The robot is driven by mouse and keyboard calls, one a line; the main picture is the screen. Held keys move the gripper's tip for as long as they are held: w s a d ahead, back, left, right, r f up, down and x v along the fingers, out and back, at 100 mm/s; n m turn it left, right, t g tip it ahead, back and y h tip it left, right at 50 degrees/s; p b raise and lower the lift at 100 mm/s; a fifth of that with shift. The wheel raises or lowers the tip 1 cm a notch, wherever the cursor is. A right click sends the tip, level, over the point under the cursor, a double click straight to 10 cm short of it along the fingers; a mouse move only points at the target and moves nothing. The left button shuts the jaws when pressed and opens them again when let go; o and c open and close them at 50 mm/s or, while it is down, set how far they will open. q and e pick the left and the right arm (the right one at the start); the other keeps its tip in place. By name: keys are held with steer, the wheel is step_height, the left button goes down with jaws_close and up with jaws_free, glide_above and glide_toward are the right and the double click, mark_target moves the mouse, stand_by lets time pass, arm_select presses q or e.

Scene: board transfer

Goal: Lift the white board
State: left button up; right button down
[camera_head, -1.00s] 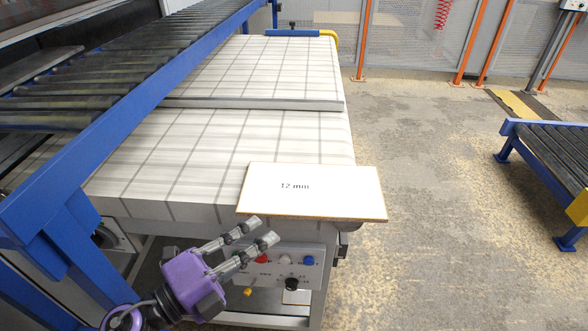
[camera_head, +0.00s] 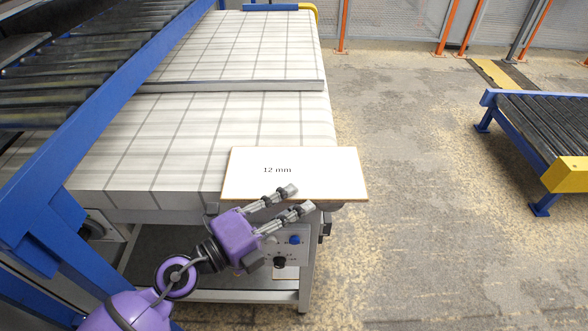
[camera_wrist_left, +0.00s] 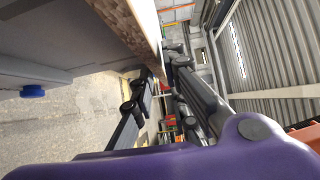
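The white board (camera_head: 300,169), marked "12 mm", lies flat at the near right corner of the conveyor table and overhangs its right edge. My left gripper (camera_head: 298,199) is at the board's near edge, with its fingers apart. One fingertip overlaps the board's top face in the head view and the other is just below the near edge. In the left wrist view the board's brown cut edge (camera_wrist_left: 128,27) is at the top, and the open fingers (camera_wrist_left: 160,80) point towards it. I cannot tell whether they touch it. My right gripper is not in view.
The table (camera_head: 180,150) has a checked top and a raised metal strip (camera_head: 235,87) across it. A blue-framed roller conveyor (camera_head: 110,120) stands at the left. A control panel (camera_head: 285,245) sits below the board. Another roller conveyor (camera_head: 545,130) is at the right, beyond open floor.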

arm_select(q)
steer(key=shift+x, duration=1.4)
jaws_close()
steer(key=shift+r, duration=0.15)
